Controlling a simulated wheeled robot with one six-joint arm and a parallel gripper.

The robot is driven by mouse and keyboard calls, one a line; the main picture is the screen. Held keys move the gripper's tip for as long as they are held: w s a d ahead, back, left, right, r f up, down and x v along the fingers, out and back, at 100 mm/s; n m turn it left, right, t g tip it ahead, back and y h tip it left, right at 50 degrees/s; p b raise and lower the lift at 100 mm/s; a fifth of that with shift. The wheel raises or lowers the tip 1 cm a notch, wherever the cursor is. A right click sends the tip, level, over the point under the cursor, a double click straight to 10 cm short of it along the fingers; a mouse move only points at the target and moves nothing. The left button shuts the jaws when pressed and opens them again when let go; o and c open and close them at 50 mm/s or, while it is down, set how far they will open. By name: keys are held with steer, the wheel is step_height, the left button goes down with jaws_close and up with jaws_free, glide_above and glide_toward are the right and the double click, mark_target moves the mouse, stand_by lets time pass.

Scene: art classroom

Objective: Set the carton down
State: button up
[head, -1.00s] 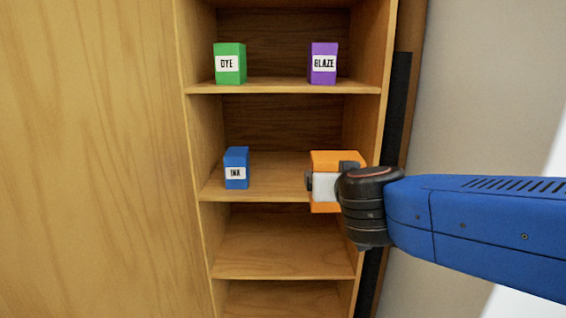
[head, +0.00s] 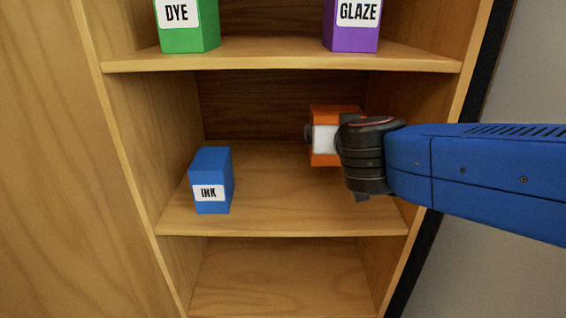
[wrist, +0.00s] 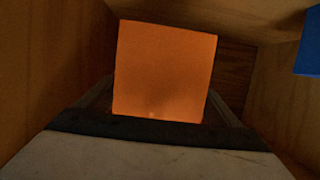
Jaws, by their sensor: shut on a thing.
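The orange carton (head: 335,112) with a white label is held by my gripper (head: 322,135) inside the middle shelf bay, on its right side. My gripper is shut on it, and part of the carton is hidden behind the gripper. In the wrist view the orange carton (wrist: 163,70) fills the middle, between the fingers. I cannot tell for sure whether its bottom touches the shelf board (head: 290,215), though it looks raised above it.
A blue INK carton (head: 210,180) stands at the left front of the same shelf; its blue edge shows in the wrist view (wrist: 309,45). A green DYE carton (head: 188,30) and a purple GLAZE carton (head: 352,30) stand on the shelf above. The right wall (head: 400,130) is close to my gripper.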

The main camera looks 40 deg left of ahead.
steer(key=shift+w+a+f, duration=0.2)
steer(key=shift+f, duration=4.75)
steer(key=shift+f, duration=0.15)
steer(key=o, duration=1.5)
steer(key=shift+s+r, duration=0.1)
steer(key=shift+r, duration=0.1)
steer(key=shift+s+d+r, duration=0.1)
steer(key=shift+s+d, duration=0.2)
steer(key=v, duration=1.1)
